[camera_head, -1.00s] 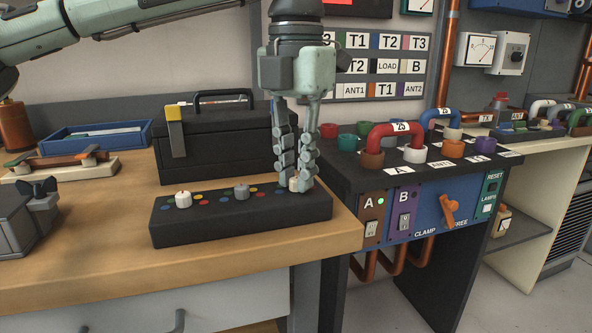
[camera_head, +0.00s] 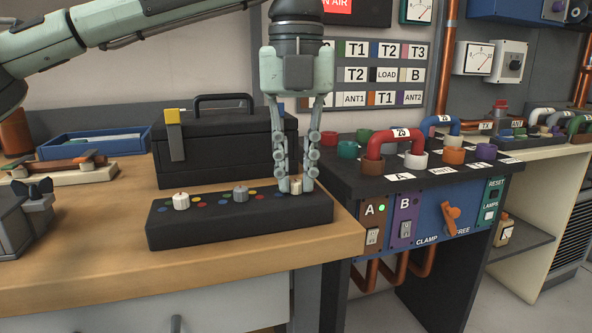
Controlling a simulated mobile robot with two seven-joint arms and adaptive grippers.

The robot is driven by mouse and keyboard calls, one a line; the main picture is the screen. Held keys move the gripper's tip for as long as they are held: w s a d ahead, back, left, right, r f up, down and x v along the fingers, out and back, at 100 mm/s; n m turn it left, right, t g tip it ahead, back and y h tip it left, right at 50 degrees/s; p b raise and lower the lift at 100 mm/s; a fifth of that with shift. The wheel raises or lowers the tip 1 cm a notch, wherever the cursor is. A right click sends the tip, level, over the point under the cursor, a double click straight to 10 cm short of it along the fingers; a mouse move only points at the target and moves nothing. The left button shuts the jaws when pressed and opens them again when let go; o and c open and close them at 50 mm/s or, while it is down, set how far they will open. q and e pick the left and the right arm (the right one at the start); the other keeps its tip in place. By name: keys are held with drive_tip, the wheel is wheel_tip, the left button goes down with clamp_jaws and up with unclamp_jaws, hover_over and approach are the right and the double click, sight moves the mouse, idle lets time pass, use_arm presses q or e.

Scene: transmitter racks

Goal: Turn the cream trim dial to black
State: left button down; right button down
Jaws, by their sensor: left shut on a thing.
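A long black control box (camera_head: 240,222) lies on the wooden bench with three small dials on its top. The left dial is white (camera_head: 181,201), the middle one grey (camera_head: 240,194), and the right one is the cream trim dial (camera_head: 296,187). My left gripper (camera_head: 295,187) points straight down at the right end of the box, shut on the cream dial with one finger on each side. The fingers hide much of this dial and the marks around it, so I cannot tell which colour it points to. My right gripper is not in view.
A black toolbox (camera_head: 215,150) stands right behind the control box. A blue tray (camera_head: 92,143) is at the back left, a grey vise (camera_head: 25,220) at the left edge. The patch console (camera_head: 430,205) with red and blue links stands to the right. The bench front is clear.

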sight(296, 181)
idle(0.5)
use_arm(q)
drive_tip(key=c, duration=1.5)
unclamp_jaws()
drive_tip(key=shift+o, duration=0.2)
wheel_tip(296, 181, up, 12)
